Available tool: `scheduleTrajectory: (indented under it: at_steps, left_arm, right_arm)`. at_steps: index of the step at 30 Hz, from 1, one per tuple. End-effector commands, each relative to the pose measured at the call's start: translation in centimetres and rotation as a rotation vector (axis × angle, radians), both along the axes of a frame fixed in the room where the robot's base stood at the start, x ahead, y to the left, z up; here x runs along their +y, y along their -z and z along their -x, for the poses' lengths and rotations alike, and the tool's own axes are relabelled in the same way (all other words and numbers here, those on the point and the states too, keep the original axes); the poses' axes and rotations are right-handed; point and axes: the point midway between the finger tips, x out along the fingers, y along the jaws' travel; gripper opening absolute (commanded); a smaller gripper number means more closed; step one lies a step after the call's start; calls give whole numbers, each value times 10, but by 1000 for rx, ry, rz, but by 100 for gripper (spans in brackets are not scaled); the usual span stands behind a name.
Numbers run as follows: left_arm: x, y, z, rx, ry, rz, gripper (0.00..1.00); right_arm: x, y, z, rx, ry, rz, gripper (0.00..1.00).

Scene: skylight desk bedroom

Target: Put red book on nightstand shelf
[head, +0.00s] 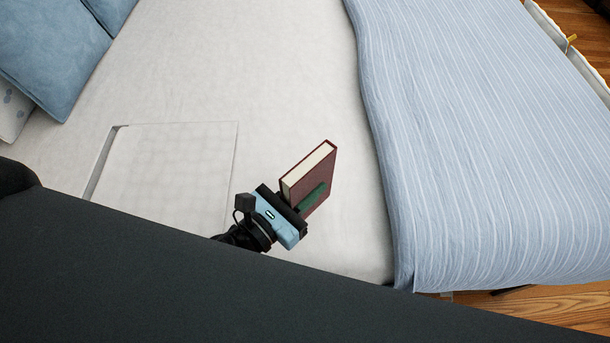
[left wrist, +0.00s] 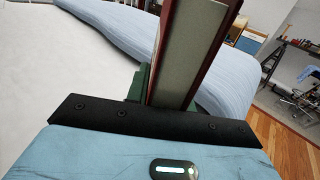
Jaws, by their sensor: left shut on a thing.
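The red book (head: 321,172) has a dark red cover and pale page edges, and it stands tilted above the white bed sheet in the head view. My left gripper (head: 306,197) is shut on the book near its lower end. In the left wrist view the book (left wrist: 190,50) rises from between the fingers, pages facing the camera. My right gripper does not show. I see no nightstand shelf that I can be sure of.
The bed's white sheet (head: 270,70) lies beneath the gripper. A blue striped blanket (head: 480,140) covers the right side. Blue pillows (head: 50,50) lie at upper left. A flat white square panel (head: 170,170) is left of the gripper. Wooden floor (head: 560,305) shows at lower right.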

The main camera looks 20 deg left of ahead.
Motion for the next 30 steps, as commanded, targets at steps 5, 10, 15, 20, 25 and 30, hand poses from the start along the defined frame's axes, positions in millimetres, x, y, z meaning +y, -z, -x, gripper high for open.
scheduleTrajectory:
  at_steps: [5, 10, 15, 20, 25, 30]
  left_arm:
    - [12, -7, 2, -1, -49, 4, 0]
    - [64, -33, 12, -2, -250, 9, 0]
    - [112, -56, 26, -1, -429, 5, 0]
    - [132, -65, 33, -1, -502, 1, 0]
    - [133, -66, 33, -1, -508, 1, 0]
    - [133, -66, 33, -1, -507, 1, 0]
  right_arm:
    - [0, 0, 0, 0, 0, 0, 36]
    - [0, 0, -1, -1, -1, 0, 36]
    - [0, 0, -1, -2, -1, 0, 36]
    - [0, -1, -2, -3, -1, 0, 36]
    - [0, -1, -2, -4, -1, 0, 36]
    - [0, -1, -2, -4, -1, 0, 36]
